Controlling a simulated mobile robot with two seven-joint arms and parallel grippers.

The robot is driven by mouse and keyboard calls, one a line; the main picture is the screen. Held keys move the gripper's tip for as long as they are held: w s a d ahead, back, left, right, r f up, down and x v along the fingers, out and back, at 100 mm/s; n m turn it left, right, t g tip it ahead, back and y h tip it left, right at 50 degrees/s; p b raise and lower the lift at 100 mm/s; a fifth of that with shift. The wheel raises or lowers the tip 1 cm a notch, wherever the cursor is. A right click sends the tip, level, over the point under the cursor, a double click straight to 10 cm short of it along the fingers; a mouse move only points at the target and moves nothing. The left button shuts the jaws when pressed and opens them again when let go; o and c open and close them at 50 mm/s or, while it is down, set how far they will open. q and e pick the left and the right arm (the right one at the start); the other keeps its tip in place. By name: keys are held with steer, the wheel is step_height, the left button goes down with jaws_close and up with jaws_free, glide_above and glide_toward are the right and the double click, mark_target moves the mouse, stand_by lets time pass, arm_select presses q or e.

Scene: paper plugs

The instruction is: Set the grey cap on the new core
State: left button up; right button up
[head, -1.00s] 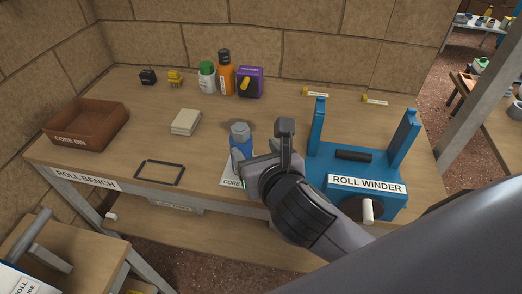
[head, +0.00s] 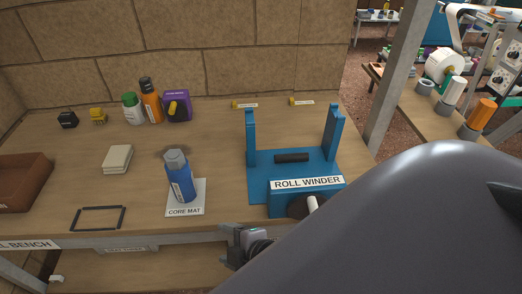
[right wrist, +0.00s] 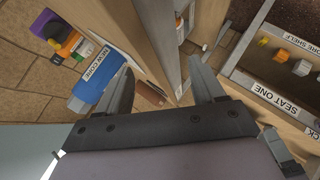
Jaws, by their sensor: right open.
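The new core (head: 180,187) is a blue cylinder with a white label, standing on the white core mat (head: 185,211). The grey cap (head: 175,160) sits on its top end. The core looks slightly leaning, but I cannot tell if that is only the view. In the right wrist view the blue new core (right wrist: 97,77) shows beside one finger, partly hidden by it. My right gripper (head: 235,245) is open and empty, off the bench's front edge, below and right of the core. Its spread fingers (right wrist: 168,82) show in the wrist view. My left gripper is not in view.
The blue roll winder (head: 262,187) stands right of the mat. A black frame outline (head: 97,218), pale pad (head: 117,158) and brown core bin (head: 22,185) are to the left. Bottles (head: 152,102) and a purple box (head: 177,106) stand at the back.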

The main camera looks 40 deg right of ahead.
steer(key=s+d+f+m, duration=0.4)
steer(key=s+f+m, duration=0.2)
steer(key=m, duration=0.5)
steer(key=shift+s+f+m, duration=0.2)
steer(key=shift+m, duration=0.1)
